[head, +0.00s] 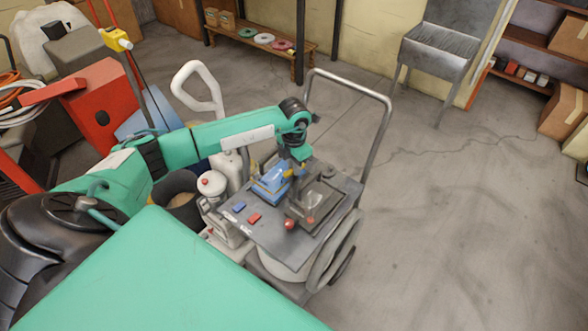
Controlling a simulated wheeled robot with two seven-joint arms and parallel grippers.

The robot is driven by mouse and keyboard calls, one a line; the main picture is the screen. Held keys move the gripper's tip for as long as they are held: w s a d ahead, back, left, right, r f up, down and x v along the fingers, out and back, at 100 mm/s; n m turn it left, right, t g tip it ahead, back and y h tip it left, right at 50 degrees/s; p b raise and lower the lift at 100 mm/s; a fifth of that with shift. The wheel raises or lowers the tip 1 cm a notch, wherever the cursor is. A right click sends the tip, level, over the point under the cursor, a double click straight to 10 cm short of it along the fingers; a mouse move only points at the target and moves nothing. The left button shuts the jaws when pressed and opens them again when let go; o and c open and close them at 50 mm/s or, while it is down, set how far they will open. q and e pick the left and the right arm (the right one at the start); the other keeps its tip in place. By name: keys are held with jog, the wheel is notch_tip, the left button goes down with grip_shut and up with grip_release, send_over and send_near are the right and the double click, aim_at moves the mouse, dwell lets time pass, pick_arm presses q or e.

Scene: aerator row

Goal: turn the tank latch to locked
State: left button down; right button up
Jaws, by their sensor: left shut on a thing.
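My left arm reaches in from the left over a grey metal cart top (262,230). Its gripper (297,178) points down at the middle of that top, beside a blue block-like part (270,182) with yellow on it. The gripper is shut on a small part that I take to be the tank latch; the fingers and the wrist hide most of it, and its angle cannot be read. A dark raised fixture (316,200) stands just right of the gripper. Small blue (239,206) and red (254,218) marks lie on the top's left part. My right gripper is not in view.
The cart's tall handle (374,130) rises behind. White containers (212,185) stand close on the left. A metal sink (438,48) and a wooden bench (262,42) are at the back. The floor to the right is clear.

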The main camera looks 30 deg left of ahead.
pick_arm(q)
jog(key=m+b, duration=0.5)
jog(key=shift+f+m+b, duration=0.2)
jog(key=shift+m+b, duration=0.1)
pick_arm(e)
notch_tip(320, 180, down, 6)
pick_arm(q)
jog(key=m+b, duration=0.5)
jog(key=shift+r+m+b, duration=0.1)
jog(key=shift+m+b, duration=0.45)
jog(key=shift+m, duration=0.35)
jog(key=shift+r+m+b, duration=0.1)
jog(key=shift+m+b, duration=0.6)
jog(key=shift+m, duration=0.4)
jog(key=shift+r+m, duration=0.1)
jog(key=shift+m, duration=0.2)
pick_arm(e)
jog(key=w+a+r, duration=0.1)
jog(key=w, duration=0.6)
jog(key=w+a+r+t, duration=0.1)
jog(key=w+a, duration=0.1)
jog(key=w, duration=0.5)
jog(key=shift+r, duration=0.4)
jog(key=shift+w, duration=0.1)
pick_arm(q)
jog(key=c, duration=1.4)
grip_release()
jog(key=shift+o, duration=0.2)
jog(key=shift+r, duration=0.1)
